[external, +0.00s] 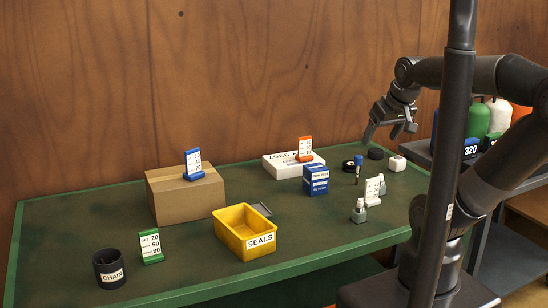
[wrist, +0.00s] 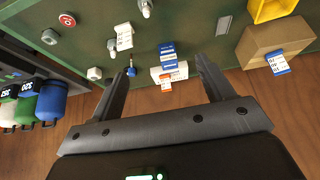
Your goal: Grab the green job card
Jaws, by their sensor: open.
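The green job card (external: 151,246) stands upright in a green base at the left front of the green table, between the black CHAIN cup and the yellow bin. It shows the numbers 20, 50 and 90. I do not see it in the wrist view. My gripper (external: 389,134) is open and empty, raised above the back right of the table, far from the green card. Its two spread fingers also show in the wrist view (wrist: 166,64), with nothing between them.
The black CHAIN cup (external: 109,268) and yellow SEALS bin (external: 222,236) flank the card. A cardboard box (external: 168,205) carries a blue card (external: 193,165); a white box (external: 280,168) carries an orange card (external: 305,149). A blue box (external: 316,181) and white card (external: 373,190) stand rightward.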

